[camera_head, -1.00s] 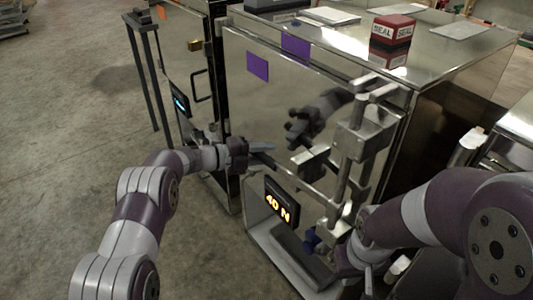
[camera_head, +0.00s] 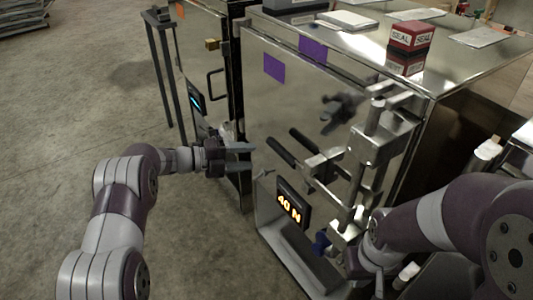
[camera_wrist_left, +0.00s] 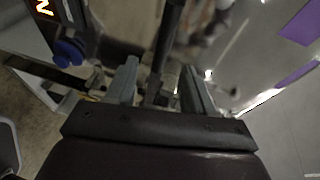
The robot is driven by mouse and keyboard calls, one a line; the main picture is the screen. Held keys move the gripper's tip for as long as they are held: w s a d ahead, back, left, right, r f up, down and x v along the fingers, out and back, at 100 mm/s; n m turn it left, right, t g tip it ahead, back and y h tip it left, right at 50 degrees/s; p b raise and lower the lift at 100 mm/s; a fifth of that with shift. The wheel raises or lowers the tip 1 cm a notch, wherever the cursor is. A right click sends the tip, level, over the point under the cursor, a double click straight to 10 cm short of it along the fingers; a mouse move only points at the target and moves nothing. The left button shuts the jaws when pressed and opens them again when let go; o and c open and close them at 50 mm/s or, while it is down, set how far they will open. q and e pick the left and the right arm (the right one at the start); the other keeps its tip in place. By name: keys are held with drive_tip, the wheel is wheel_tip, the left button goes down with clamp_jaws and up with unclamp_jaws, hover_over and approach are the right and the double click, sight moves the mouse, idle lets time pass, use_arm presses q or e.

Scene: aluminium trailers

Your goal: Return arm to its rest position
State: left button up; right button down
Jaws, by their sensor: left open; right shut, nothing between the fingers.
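My left gripper (camera_head: 243,157) is open and empty in front of the shiny metal trailer door (camera_head: 290,110). It is to the left of the lock bar handles (camera_head: 305,160) and apart from them. In the left wrist view its two grey fingers (camera_wrist_left: 160,85) stand wide apart, with a dark bar showing behind the gap. My right arm comes in from the right, and its gripper (camera_head: 372,272) is low by the foot of the lock bar, shut and partly hidden.
A display reading 40 N (camera_head: 290,202) stands in a grey frame below the handles. A red SEAL box (camera_head: 408,48) sits on the metal top.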

use_arm(q)
drive_tip(key=v, duration=0.2)
drive_tip(key=shift+s+a+r, duration=0.1)
drive_tip(key=shift+s+a, duration=0.05)
drive_tip(key=shift+a, duration=0.15)
